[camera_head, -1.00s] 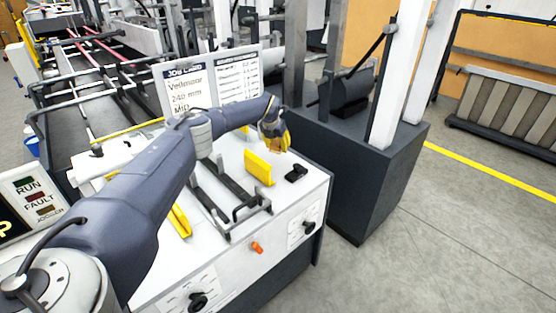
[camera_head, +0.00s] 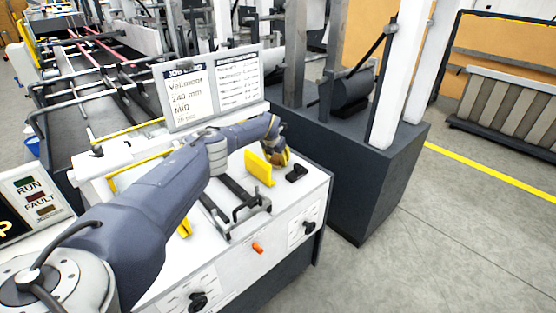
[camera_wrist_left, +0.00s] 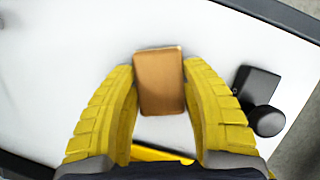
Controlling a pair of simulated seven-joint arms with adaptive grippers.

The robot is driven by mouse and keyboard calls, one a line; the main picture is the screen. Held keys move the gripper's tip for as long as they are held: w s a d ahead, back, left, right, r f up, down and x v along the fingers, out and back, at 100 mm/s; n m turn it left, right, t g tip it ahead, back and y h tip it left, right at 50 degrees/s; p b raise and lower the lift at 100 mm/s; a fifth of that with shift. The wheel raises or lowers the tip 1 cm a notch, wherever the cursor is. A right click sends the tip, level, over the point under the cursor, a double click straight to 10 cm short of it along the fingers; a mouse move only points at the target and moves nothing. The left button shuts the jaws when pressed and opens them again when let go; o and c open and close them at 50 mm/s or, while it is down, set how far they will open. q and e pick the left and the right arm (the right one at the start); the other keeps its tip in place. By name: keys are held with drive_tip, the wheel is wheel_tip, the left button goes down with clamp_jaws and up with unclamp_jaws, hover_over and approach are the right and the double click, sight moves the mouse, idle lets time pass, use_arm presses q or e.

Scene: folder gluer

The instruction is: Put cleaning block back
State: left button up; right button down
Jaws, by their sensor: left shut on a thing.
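The cleaning block is a small orange-brown block (camera_wrist_left: 160,82). In the left wrist view it sits between the yellow fingertips of my left gripper (camera_wrist_left: 159,84), which is shut on it. In the head view the gripper (camera_head: 281,157) is low over the right end of the white machine top, just behind and right of an upright yellow plate (camera_head: 259,168). The block is mostly hidden there by the fingers and plate. I cannot tell whether the block touches the white surface. My right gripper is not in view.
A small black fixture (camera_head: 296,173) stands right of the gripper and shows close by in the left wrist view (camera_wrist_left: 258,98). Dark rails (camera_head: 238,195) lie left of the plate. A job card (camera_head: 212,88) stands behind the arm. A dark cabinet (camera_head: 345,170) is to the right.

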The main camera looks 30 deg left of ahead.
use_arm(q)
drive_tip(key=shift+f, duration=0.15)
drive_tip(key=o, duration=1.2)
